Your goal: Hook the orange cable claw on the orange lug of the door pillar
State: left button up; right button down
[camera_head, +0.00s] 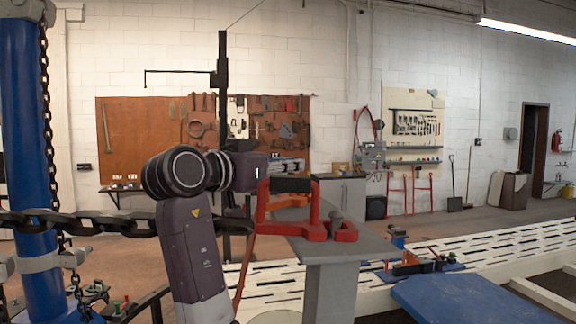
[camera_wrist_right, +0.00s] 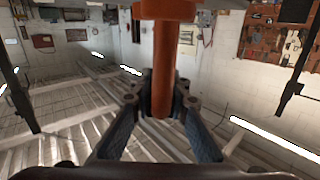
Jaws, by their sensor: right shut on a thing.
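My right gripper (camera_head: 290,167) reaches in from the left, above the grey door pillar (camera_head: 331,285). In the right wrist view its fingers (camera_wrist_right: 161,104) are closed around an orange bar (camera_wrist_right: 166,65) with a wider collar. A red-orange claw-like frame (camera_head: 315,228) with a black grip bar (camera_head: 290,185) shows just under the gripper, over the pillar's flat top. Its right end curves around a grey stub (camera_head: 336,217). An orange piece (camera_head: 287,200) shows behind it, partly hidden. I cannot tell whether claw and lug touch. My left gripper is not in view.
A white slotted bench (camera_head: 490,245) and a blue panel (camera_head: 455,298) lie right of the pillar. Tool boards hang behind.

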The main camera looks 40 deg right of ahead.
jog(key=c, duration=1.8)
grip_release()
jog(key=shift+a+r, duration=0.1)
jog(key=shift+r, duration=0.05)
jog(key=shift+o, duration=0.2)
jog(key=v, duration=1.2)
